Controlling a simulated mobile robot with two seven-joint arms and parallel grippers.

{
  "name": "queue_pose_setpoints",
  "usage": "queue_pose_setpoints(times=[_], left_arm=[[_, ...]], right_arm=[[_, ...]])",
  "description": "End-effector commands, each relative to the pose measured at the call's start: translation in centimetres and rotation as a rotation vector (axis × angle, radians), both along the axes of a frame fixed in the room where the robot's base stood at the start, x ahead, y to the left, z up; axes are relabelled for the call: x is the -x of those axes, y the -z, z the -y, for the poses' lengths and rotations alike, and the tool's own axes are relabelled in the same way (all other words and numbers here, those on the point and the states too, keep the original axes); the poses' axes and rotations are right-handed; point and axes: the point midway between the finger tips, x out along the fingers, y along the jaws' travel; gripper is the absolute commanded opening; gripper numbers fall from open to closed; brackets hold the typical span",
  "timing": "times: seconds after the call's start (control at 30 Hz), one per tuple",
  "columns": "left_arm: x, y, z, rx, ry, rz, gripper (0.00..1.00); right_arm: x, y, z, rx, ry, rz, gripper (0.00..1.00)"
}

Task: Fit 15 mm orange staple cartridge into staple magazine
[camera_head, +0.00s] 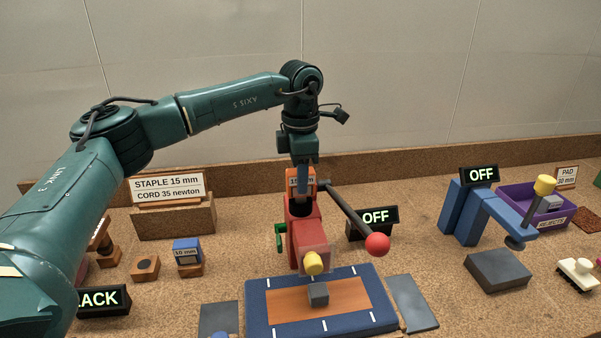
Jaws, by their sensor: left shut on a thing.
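The orange staple cartridge (293,182), with a partly hidden white "15 mm" label, is upright at the top rear of the red stapling machine (303,232). My left gripper (302,168) points straight down and is shut on the cartridge. A dark opening, which looks like the staple magazine (300,209), lies directly below the cartridge. I cannot tell whether the cartridge's lower end is inside the opening or just above it. My right gripper is not in view.
A lever with a red ball (378,245) sticks out right of the machine. A blue "10 mm" block (187,251) stands left. A blue mat (259,317) lies in front. A blue press (490,215) and purple rejects tray (515,199) stand right. My left arm covers the left side.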

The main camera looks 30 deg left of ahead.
Motion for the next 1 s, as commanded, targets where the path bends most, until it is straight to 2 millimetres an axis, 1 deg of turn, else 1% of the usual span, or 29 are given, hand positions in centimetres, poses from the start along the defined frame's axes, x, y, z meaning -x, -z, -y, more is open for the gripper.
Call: queue_pose_setpoints(times=[0.47,0.5,0.8,1.0], left_arm=[[0.0,1.5,0.0,0.0,0.0,0.001,0.0],[0.0,1.5,0.0,0.0,0.0,0.001,0.29],[0.0,1.4,0.0,0.0,0.0,0.001,0.54],[0.0,1.5,0.0,0.0,0.0,0.0,0.54]], right_arm=[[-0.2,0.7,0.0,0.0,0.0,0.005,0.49],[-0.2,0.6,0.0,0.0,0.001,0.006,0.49],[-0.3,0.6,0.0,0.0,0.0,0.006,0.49],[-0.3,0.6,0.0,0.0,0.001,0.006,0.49]])
